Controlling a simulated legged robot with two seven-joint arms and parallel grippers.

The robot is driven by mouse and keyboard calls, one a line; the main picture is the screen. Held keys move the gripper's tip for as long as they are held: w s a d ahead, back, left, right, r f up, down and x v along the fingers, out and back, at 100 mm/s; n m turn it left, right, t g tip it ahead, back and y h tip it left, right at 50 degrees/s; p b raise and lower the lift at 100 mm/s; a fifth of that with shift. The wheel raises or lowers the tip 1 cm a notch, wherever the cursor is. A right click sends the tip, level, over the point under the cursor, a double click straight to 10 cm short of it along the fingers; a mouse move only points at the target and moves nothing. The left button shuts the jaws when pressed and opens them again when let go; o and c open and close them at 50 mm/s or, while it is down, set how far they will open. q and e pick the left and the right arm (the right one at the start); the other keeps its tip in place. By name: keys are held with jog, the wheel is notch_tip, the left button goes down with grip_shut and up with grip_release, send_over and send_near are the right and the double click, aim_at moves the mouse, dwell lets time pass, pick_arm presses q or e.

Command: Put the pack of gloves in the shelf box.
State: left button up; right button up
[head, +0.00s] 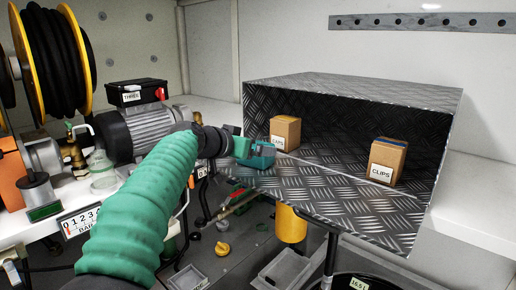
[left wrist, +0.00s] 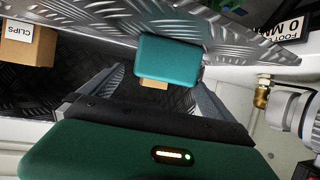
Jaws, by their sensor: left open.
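The pack of gloves is a teal block (head: 262,155) at the front left edge of the shelf box (head: 340,190), a tread-plate metal box with an open front. The pack also shows in the left wrist view (left wrist: 169,55), over the box's metal floor. My left gripper (head: 242,146) comes in from the left and is right at the pack. Its jaws are open, one finger toward each side of the pack in the left wrist view; whether they touch it I cannot tell. My right gripper is not in view.
Inside the shelf box stand a CAPS carton (head: 285,133) near the left and a CLIPS carton (head: 387,162) near the right, with bare floor between them. A motor (head: 150,130) and a hose reel (head: 55,60) stand at left.

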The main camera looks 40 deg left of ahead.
pick_arm(q)
jog(key=w+p, duration=0.1)
jog(key=w+a+p, duration=0.1)
jog(key=p, duration=0.1)
jog(key=shift+w, duration=0.1)
jog(key=shift+w+a+f, duration=0.35)
jog(key=shift+w+f, duration=0.35)
jog(key=shift+w, duration=0.1)
jog(key=shift+w+a+f, duration=0.1)
jog(key=shift+f, duration=0.05)
jog(key=shift+w+d, duration=0.15)
jog(key=shift+d, duration=0.05)
jog(key=shift+c, duration=0.9)
jog(key=shift+d, duration=0.25)
jog(key=c, duration=0.7)
jog(key=shift+s, duration=0.2)
jog(key=c, duration=0.5)
jog(key=shift+a, duration=0.2)
jog(key=shift+c, duration=0.3)
